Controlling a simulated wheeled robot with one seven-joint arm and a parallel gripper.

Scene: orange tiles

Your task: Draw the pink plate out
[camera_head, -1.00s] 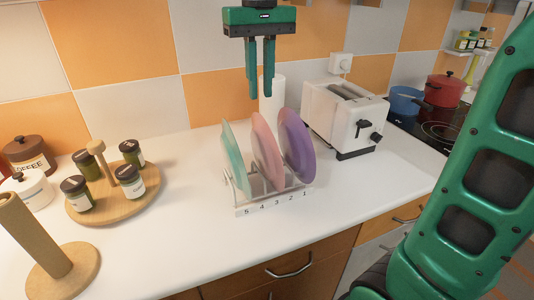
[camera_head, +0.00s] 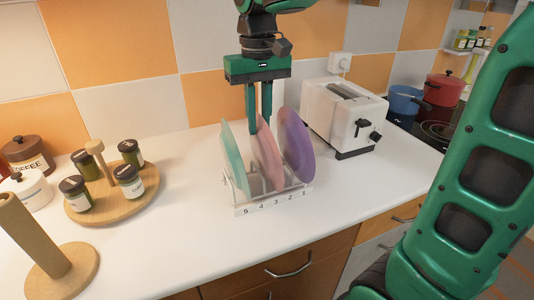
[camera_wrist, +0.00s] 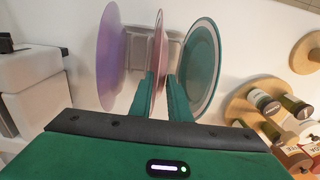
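The pink plate (camera_head: 266,164) stands on edge in the white rack (camera_head: 240,212), between a teal plate (camera_head: 233,160) on its left and a purple plate (camera_head: 299,146) on its right. In the wrist view the pink plate (camera_wrist: 159,45) is nearly edge-on. My gripper (camera_head: 259,131) points down at the top of the pink plate. In the wrist view its fingers (camera_wrist: 161,100) are apart, one on either side of the pink rim, with the teal and purple plates outside them. I cannot tell whether the fingers touch the plate.
A white toaster (camera_head: 343,118) stands right of the rack. A round wooden tray (camera_head: 105,208) with several jars is on the left, with a wooden holder (camera_head: 48,255) in front of it. The counter in front of the rack is clear.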

